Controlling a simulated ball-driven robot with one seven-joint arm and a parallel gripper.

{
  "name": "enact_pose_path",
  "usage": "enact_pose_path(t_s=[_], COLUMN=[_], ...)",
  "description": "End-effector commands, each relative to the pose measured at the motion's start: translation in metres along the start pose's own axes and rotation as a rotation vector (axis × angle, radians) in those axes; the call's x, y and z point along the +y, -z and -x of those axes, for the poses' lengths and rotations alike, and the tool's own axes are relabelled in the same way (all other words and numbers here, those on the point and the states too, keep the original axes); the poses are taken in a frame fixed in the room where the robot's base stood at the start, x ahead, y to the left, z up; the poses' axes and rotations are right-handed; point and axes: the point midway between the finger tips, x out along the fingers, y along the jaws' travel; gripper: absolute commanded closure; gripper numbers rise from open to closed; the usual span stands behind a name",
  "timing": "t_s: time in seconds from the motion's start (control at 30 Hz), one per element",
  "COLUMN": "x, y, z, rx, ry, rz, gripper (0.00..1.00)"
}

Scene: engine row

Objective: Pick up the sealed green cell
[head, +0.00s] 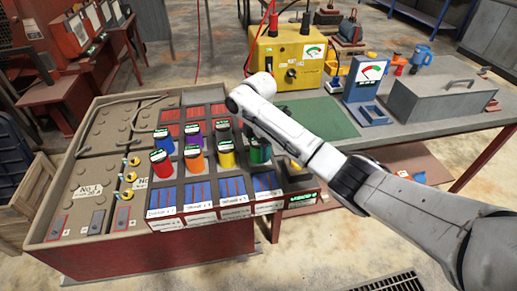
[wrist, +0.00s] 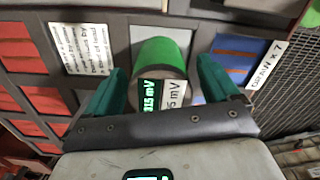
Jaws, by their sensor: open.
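The green cell (head: 260,152) stands upright at the right end of the front row of coloured cells in the rack. In the wrist view the green cell (wrist: 166,60) shows a green body and a grey end with a lit mV display and a label. My gripper (wrist: 161,76) is open, with one teal finger on each side of the cell. Small gaps seem to show between the fingers and the cell, and I cannot tell whether either touches. In the head view my white arm hides most of the gripper.
A yellow meter box (head: 285,55), a blue meter (head: 367,80) and a grey lidded box (head: 440,97) stand on the bench (head: 410,128).

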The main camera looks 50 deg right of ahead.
Motion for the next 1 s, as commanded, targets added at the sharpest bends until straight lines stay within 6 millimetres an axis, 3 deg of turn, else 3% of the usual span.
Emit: enact_pose_path(t_s=[0.17,1.0], x=[0.0000,0.0001], y=[0.0000,0.0002], z=[0.0000,0.0006], rx=[0.000,0.000], ry=[0.000,0.000], rz=[0.000,0.001], gripper=[0.12,0.92])
